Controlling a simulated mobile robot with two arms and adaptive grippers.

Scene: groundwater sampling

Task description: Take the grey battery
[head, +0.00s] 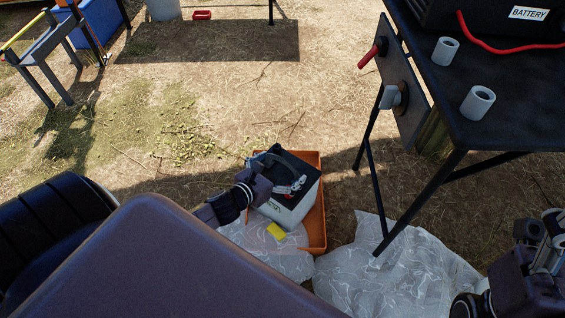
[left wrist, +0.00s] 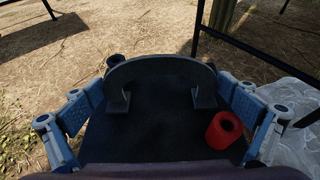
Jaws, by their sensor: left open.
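The grey battery (head: 287,208) has a light grey body, a black top and a dark arched carry handle. It sits in an orange tray (head: 317,235) on the ground. My left gripper (head: 277,178) is over the battery's top. In the left wrist view, the battery's black top (left wrist: 150,138) and handle lie between the two spread blue-grey fingers of my left gripper (left wrist: 163,112). A red terminal cap stands near the right finger. I cannot tell whether the fingers touch the handle. My right gripper (head: 543,240) is at the lower right, away from the battery, its jaw opening unclear.
A black table (head: 510,90) stands at the right, with grey cylinders, a red cable and a box labelled BATTERY (head: 530,13). Its legs come down near the tray. Clear plastic sheeting (head: 400,270) lies on the ground. Open dirt lies beyond the tray.

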